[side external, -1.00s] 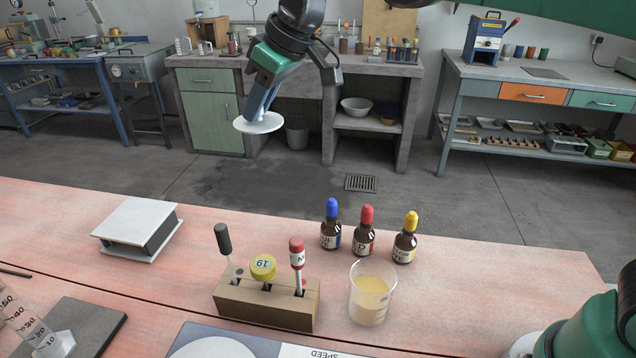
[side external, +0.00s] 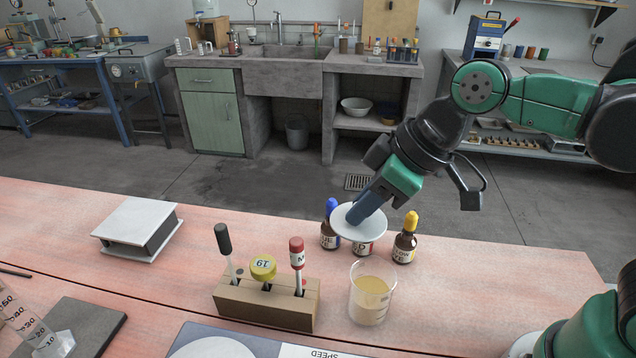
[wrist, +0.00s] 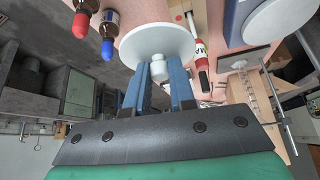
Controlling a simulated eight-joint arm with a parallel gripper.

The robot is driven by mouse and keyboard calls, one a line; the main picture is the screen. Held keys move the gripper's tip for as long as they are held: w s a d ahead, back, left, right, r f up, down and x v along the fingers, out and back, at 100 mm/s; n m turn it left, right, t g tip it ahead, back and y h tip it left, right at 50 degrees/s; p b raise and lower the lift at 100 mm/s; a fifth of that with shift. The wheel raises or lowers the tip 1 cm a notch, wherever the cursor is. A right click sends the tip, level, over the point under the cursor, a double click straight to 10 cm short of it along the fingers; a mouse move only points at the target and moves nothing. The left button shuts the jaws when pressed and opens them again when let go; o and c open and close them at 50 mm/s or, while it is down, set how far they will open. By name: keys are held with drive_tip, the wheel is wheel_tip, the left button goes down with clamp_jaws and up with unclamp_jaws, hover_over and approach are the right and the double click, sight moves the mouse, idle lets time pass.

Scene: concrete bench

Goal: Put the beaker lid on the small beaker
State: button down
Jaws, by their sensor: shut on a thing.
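The beaker lid (side external: 346,226) is a white disc with a knob, which also shows in the wrist view (wrist: 160,38). My gripper (side external: 360,213) is shut on the lid's knob, and its blue fingers (wrist: 159,75) sit on both sides of it. The lid is in the air, tilted, above and behind the small beaker. In the side view it overlaps the dropper bottles. The small beaker (side external: 371,292) is clear glass with yellowish contents, upright on the bench with its top open. The beaker cannot be made out in the wrist view.
Dropper bottles with blue (side external: 331,209), red and yellow (side external: 410,223) caps stand behind the beaker. A wooden rack (side external: 266,303) with several tools is at its left. A white-topped block (side external: 138,226) lies farther left. A stirrer plate (side external: 215,347) is in front.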

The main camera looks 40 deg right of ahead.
sight(374, 229)
drive_tip(key=s+f, duration=0.3)
drive_tip(key=f, duration=0.3)
drive_tip(key=shift+d+f, duration=0.15)
drive_tip(key=shift+d, duration=0.25)
drive_tip(key=shift+f, duration=0.45)
idle(0.8)
drive_tip(key=shift+c, duration=1.3)
unclamp_jaws()
drive_tip(key=shift+r, duration=3.5)
